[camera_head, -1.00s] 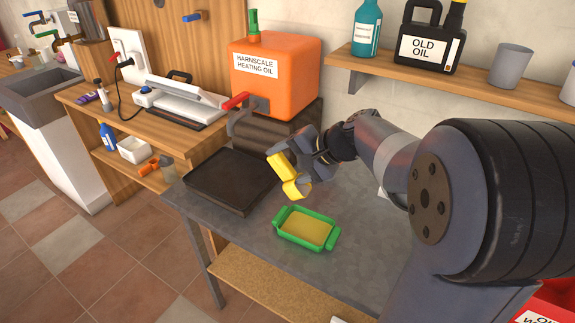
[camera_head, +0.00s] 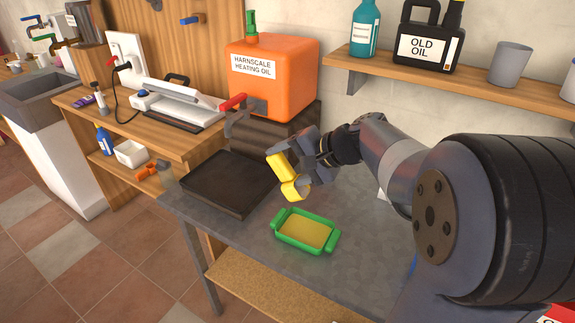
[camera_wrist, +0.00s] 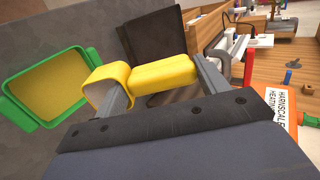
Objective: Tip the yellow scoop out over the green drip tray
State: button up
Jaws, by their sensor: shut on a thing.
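My gripper (camera_head: 306,165) is shut on the yellow scoop (camera_head: 282,169) and holds it above the grey metal table. The scoop's cup (camera_head: 296,188) hangs at the lower end of its handle. The wrist view shows the scoop's handle (camera_wrist: 165,72) between my fingers and the cup (camera_wrist: 108,87) at the left finger. The green drip tray (camera_head: 280,238) lies on the table, a little below the scoop in the head view, with a flat yellowish inside. It also shows at the left of the wrist view (camera_wrist: 12,108). The scoop's contents are hidden.
A dark, shallow tray (camera_head: 236,209) lies left of the green tray. An orange heating oil tank (camera_head: 285,92) with a red-handled tap stands behind. A wall shelf (camera_head: 400,75) holds bottles and a grey cup. The table right of the green tray is clear.

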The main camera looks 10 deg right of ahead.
aim_at(291, 169)
jog(key=shift+s+d+t+y+b, duration=0.3)
jog(key=shift+t+y+b, duration=0.15)
jog(key=shift+b, duration=1.45)
jog(key=shift+d+r+y, duration=0.1)
jog(key=shift+y, duration=0.15)
jog(key=shift+d+t+b, duration=0.1)
jog(key=shift+t+b, duration=0.15)
jog(key=shift+b, duration=0.7)
jog(key=shift+s+d+y+b, duration=0.1)
jog(key=shift+s+y+b, duration=0.05)
jog(key=shift+y+b, duration=0.2)
jog(key=shift+s+d+b, duration=0.1)
jog(key=shift+b, duration=0.7)
jog(key=shift+d+t+y, duration=0.1)
jog(key=shift+t+y, duration=0.15)
jog(key=shift+t, duration=0.05)
jog(key=shift+s+d+b, duration=0.1)
jog(key=shift+s+b, duration=0.05)
jog(key=shift+b, duration=0.65)
jog(key=shift+d+t+y+b, duration=0.1)
jog(key=shift+t+y+b, duration=0.2)
jog(key=shift+b, duration=0.2)
jog(key=shift+s+d+f+t+y+b, duration=0.35)
jog(key=shift+s+d+y+b, duration=0.2)
jog(key=shift+b, duration=1.75)
